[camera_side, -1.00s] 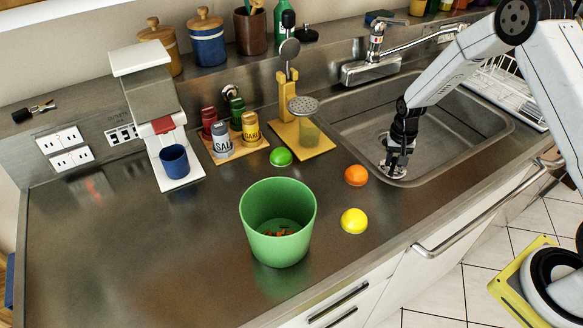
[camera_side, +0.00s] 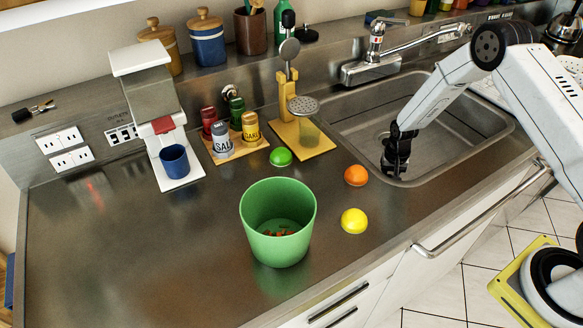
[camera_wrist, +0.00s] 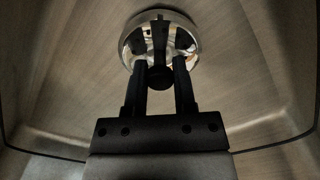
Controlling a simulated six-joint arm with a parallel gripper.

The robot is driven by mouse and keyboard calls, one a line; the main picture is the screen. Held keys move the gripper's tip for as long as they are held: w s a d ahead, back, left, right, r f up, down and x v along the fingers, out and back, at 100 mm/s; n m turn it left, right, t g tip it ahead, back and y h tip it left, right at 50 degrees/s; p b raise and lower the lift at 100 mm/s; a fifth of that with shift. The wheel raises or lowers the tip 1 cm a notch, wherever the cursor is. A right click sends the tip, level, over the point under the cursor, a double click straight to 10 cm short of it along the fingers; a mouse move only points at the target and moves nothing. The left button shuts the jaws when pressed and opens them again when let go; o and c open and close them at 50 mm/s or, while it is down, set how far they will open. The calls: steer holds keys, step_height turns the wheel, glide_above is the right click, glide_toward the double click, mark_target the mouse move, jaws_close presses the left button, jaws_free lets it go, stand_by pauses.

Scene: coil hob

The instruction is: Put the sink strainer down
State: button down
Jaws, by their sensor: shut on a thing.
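The sink strainer (camera_wrist: 190,45) is a shiny, round metal disc with a dark knob at the top of the wrist view. My gripper (camera_wrist: 160,72) is shut on that knob. In the side view my gripper (camera_side: 394,168) points down inside the sink (camera_side: 345,125), near its front edge. There the strainer is mostly hidden by the dark fingers. I cannot tell whether the strainer touches the sink floor.
The tap (camera_side: 376,45) stands behind the sink. An orange ball (camera_side: 356,175), a yellow ball (camera_side: 354,221) and a green ball (camera_side: 281,156) lie on the counter left of the sink. A green bin (camera_side: 278,245) stands further left.

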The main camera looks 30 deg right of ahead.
mark_target(389, 176)
steer(key=shift+f, duration=0.2)
steer(key=shift+c, duration=2.1)
jaws_free()
step_height(389, 176, up, 12)
steer(key=shift+r, duration=0.1)
steer(key=shift+r, duration=0.1)
